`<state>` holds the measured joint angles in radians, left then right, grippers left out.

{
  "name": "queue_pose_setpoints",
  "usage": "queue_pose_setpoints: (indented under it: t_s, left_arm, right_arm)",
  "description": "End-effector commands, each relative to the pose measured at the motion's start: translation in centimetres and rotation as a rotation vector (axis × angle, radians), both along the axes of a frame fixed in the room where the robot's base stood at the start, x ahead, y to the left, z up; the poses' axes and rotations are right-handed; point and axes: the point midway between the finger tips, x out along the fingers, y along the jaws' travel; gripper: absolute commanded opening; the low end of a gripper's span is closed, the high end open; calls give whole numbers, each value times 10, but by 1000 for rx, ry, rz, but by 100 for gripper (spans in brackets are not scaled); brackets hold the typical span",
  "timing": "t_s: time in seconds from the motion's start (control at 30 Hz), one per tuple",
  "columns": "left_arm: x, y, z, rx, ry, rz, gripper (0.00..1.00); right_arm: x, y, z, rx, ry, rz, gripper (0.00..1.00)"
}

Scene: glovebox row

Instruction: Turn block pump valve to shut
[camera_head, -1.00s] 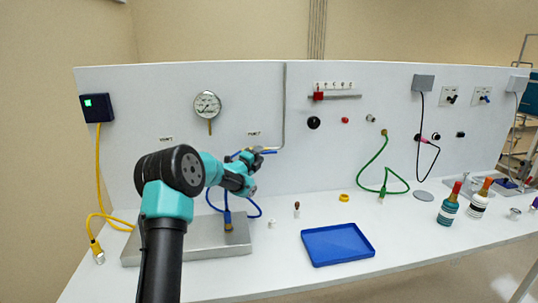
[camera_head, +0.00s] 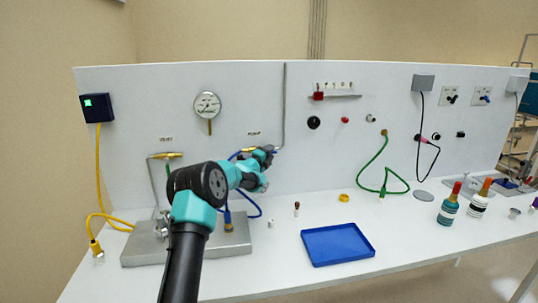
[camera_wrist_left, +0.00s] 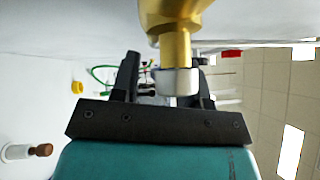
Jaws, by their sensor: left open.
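The pump valve (camera_head: 247,150) is a brass fitting on the white back panel, under a small label, with a blue hose by it. My left gripper (camera_head: 268,152) is at its right side and hides part of it. In the left wrist view a brass valve body (camera_wrist_left: 176,45) with a whitish end piece (camera_wrist_left: 176,82) reaches down between the two dark fingers of my left gripper (camera_wrist_left: 166,78). The fingers are apart, with gaps on both sides of the end piece. The handle's angle cannot be made out. My right gripper is in neither view.
A second brass valve (camera_head: 166,156) and a steel plate (camera_head: 140,250) are at the left. A pressure gauge (camera_head: 207,105) hangs above. A blue tray (camera_head: 338,245), a yellow ring (camera_head: 344,198) and two bottles (camera_head: 448,207) stand on the bench. The front bench between tray and bottles is clear.

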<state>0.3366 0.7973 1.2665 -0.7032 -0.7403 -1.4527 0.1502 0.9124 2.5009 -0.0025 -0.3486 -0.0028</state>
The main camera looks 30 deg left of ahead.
Motion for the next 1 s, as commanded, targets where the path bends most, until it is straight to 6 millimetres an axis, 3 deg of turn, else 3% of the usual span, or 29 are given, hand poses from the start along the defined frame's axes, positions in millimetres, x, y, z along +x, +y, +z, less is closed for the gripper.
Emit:
queue_pose_setpoints:
  t_s: [0.2,0.63,1.0]
  left_arm:
    - [0,0,0,0,0,0,40]
    - [0,0,0,0,0,0,0]
    - [0,0,0,0,1,0,0]
  right_arm:
    - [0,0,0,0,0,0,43]
    - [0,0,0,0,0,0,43]
    - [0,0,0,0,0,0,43]
